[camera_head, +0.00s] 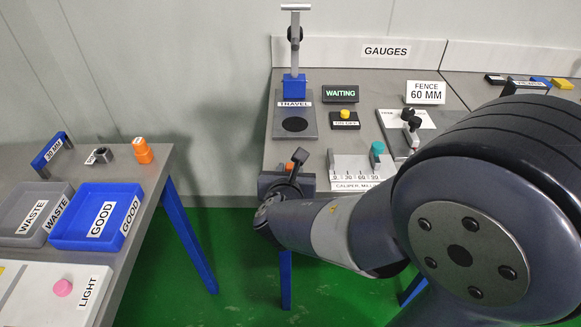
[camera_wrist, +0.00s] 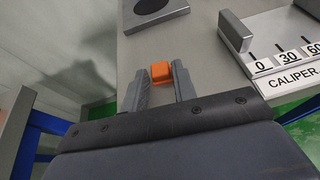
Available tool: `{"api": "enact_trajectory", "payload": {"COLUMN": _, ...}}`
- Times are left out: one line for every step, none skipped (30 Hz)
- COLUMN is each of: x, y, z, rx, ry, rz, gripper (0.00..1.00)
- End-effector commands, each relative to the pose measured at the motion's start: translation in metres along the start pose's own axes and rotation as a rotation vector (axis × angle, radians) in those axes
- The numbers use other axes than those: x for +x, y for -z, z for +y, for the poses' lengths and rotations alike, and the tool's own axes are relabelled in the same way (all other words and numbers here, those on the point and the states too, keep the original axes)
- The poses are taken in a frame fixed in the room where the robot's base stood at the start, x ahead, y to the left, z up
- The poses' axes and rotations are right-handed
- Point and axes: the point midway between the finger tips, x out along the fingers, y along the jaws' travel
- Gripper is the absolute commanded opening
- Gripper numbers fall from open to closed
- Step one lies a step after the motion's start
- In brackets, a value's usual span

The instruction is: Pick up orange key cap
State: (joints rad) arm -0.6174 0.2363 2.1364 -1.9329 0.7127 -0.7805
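A small orange block, which I take as the orange key cap (camera_wrist: 160,72), sits between the fingertips of my gripper (camera_wrist: 161,79) in the wrist view. In the head view my gripper (camera_head: 287,176) is at the near left corner of the gauge table, left of the caliper, and a bit of orange shows there, partly hidden by my gripper. Whether the cap still touches the table is unclear. Another orange piece (camera_head: 142,151) stands on the left table.
The caliper (camera_head: 350,168) is right of my gripper; the travel gauge (camera_head: 294,120) stands behind it. The left table holds a blue GOOD tray (camera_head: 75,236), a grey WASTE tray (camera_head: 12,237) and a dark metal part (camera_head: 104,154). A gap with green floor separates the tables.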

Motion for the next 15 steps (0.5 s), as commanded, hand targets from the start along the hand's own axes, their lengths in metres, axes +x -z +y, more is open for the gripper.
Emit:
{"api": "enact_trajectory", "payload": {"x": -0.0001, "y": 0.0, "z": 0.0, "rx": 0.0, "ry": 0.0, "rz": 0.0, "gripper": 0.22}}
{"api": "enact_trajectory", "payload": {"x": -0.0001, "y": 0.0, "z": 0.0, "rx": 0.0, "ry": 0.0, "rz": 0.0, "gripper": 0.2}}
{"api": "enact_trajectory", "payload": {"x": -0.0001, "y": 0.0, "z": 0.0, "rx": 0.0, "ry": 0.0, "rz": 0.0, "gripper": 0.16}}
{"api": "enact_trajectory", "payload": {"x": -0.0001, "y": 0.0, "z": 0.0, "rx": 0.0, "ry": 0.0, "rz": 0.0, "gripper": 0.14}}
{"api": "enact_trajectory", "payload": {"x": -0.0001, "y": 0.0, "z": 0.0, "rx": 0.0, "ry": 0.0, "rz": 0.0, "gripper": 0.11}}
{"api": "enact_trajectory", "payload": {"x": -0.0001, "y": 0.0, "z": 0.0, "rx": 0.0, "ry": 0.0, "rz": 0.0, "gripper": 0.08}}
{"api": "enact_trajectory", "payload": {"x": -0.0001, "y": 0.0001, "z": 0.0, "rx": 0.0, "ry": 0.0, "rz": 0.0, "gripper": 0.06}}
{"api": "enact_trajectory", "payload": {"x": -0.0001, "y": 0.0001, "z": 0.0, "rx": 0.0, "ry": 0.0, "rz": 0.0, "gripper": 0.03}}
{"api": "enact_trajectory", "payload": {"x": -0.0001, "y": 0.0, "z": 0.0, "rx": 0.0, "ry": 0.0, "rz": 0.0, "gripper": 0.01}}
{"api": "enact_trajectory", "payload": {"x": -0.0001, "y": 0.0, "z": 0.0, "rx": 0.0, "ry": 0.0, "rz": 0.0, "gripper": 0.01}}
{"api": "enact_trajectory", "payload": {"x": -0.0001, "y": 0.0, "z": 0.0, "rx": 0.0, "ry": 0.0, "rz": 0.0, "gripper": 0.01}}
{"api": "enact_trajectory", "payload": {"x": -0.0001, "y": 0.0, "z": 0.0, "rx": 0.0, "ry": 0.0, "rz": 0.0, "gripper": 0.01}}
{"api": "enact_trajectory", "payload": {"x": -0.0001, "y": 0.0, "z": 0.0, "rx": 0.0, "ry": 0.0, "rz": 0.0, "gripper": 0.01}}
{"api": "enact_trajectory", "payload": {"x": -0.0002, "y": -0.0001, "z": 0.0, "rx": 0.0, "ry": 0.0, "rz": 0.0, "gripper": 0.01}}
{"api": "enact_trajectory", "payload": {"x": -0.0005, "y": -0.0009, "z": 0.0, "rx": 0.0, "ry": 0.0, "rz": 0.0, "gripper": 0.01}}
